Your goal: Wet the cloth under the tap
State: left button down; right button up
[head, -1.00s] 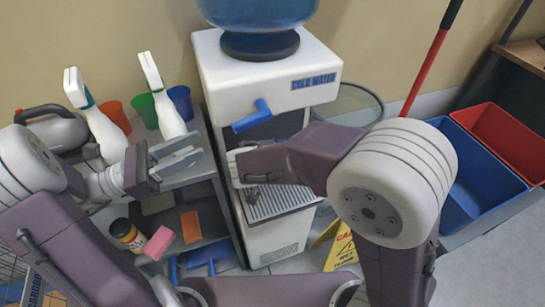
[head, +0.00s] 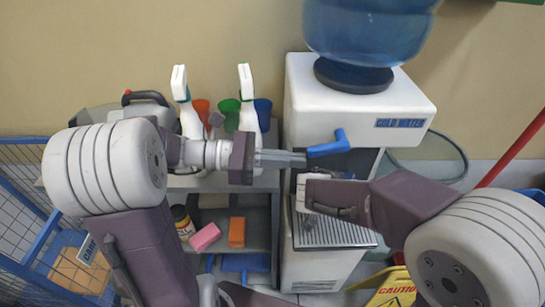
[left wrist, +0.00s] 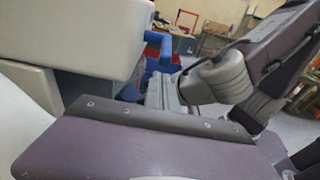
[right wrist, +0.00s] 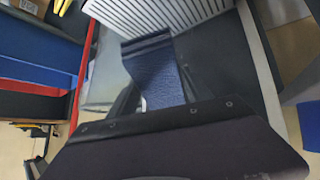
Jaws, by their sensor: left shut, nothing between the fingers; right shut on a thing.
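The white water cooler (head: 310,85) has a blue tap lever (head: 330,143) sticking out to the left above its dark bay. My left gripper (head: 300,158) is shut and empty, its fingertips just below the lever; I cannot tell if they touch it. A blue part, likely the lever, shows beyond the fingers in the left wrist view (left wrist: 160,52). My right gripper (head: 303,192) is shut on the dark blue cloth (right wrist: 155,75), in front of the bay and above the drip tray (head: 335,232). The cloth is hidden in the head view. No water is visible.
A shelf unit (head: 232,182) left of the cooler holds two white spray bottles (head: 247,100), several coloured cups, a pink sponge (head: 204,237) and an orange sponge (head: 236,232). A blue wire cart (head: 30,215) is at the left. A yellow caution sign (head: 395,290) stands at lower right.

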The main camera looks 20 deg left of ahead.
pick_arm(q)
jog(key=shift+w+d, duration=0.1)
jog(key=shift+d, duration=0.4)
jog(key=shift+a+r+y, duration=0.2)
jog(key=shift+r+y, duration=0.15)
jog(key=shift+r, duration=0.25)
jog(key=shift+a+r+y, duration=0.2)
jog(key=shift+r+y, duration=0.15)
jog(key=shift+r, duration=0.25)
jog(key=r+v, duration=0.1)
jog(key=v, duration=0.9)
jog(key=shift+g, duration=0.3)
jog(key=shift+w+d, duration=0.1)
jog(key=shift+d, duration=0.05)
